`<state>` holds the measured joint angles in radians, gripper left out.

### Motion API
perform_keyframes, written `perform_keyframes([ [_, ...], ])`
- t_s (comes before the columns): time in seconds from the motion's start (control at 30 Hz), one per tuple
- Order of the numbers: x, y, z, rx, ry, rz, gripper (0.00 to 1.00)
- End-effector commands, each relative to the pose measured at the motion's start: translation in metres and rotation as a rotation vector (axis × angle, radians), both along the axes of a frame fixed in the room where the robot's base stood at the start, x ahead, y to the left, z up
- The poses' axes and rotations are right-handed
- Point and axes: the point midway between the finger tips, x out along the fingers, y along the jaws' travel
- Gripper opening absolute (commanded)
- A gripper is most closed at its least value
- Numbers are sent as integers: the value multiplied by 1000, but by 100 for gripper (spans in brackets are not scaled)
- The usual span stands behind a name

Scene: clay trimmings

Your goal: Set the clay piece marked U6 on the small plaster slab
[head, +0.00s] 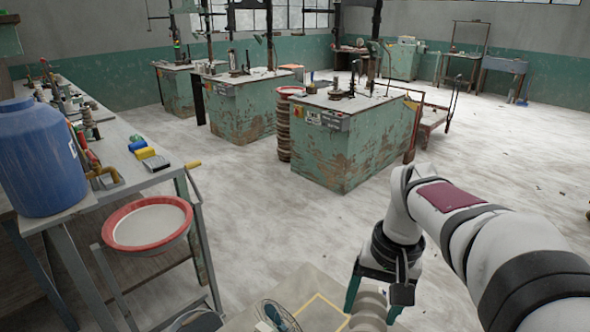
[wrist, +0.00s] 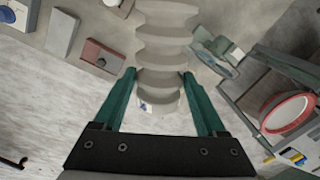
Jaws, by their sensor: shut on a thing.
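A pale, ribbed clay piece (wrist: 165,48) is between the teal fingers of my gripper (wrist: 158,78), which is shut on it. A small pale patch with a dark mark shows low on the piece, too small to read as U6. In the head view, the gripper (head: 373,296) is at the bottom right with the ribbed piece (head: 369,308) between its fingers, partly cut off by the frame. A flat pale grey block (wrist: 62,34) lies at the upper left of the wrist view, apart from the piece. I cannot tell whether it is the small plaster slab.
A reddish-brown block (wrist: 102,56) lies near the pale block. A work surface with yellow lines (head: 318,298) is at the bottom of the head view. A red-rimmed basin (head: 147,250) and a blue barrel (head: 38,160) stand at left. Open floor lies beyond.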

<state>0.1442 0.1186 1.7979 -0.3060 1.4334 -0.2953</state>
Motion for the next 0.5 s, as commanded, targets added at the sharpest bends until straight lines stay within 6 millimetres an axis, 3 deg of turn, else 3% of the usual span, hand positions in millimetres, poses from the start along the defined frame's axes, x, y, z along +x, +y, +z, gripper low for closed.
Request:
perform_keyframes([
  [0.13,3,23,20,-2,-2,235,0],
  [0.3,2,29,24,0,1,304,0],
  [0.4,-1,35,15,-1,4,345,0],
  [0.5,-12,51,-10,-3,11,459,0],
])
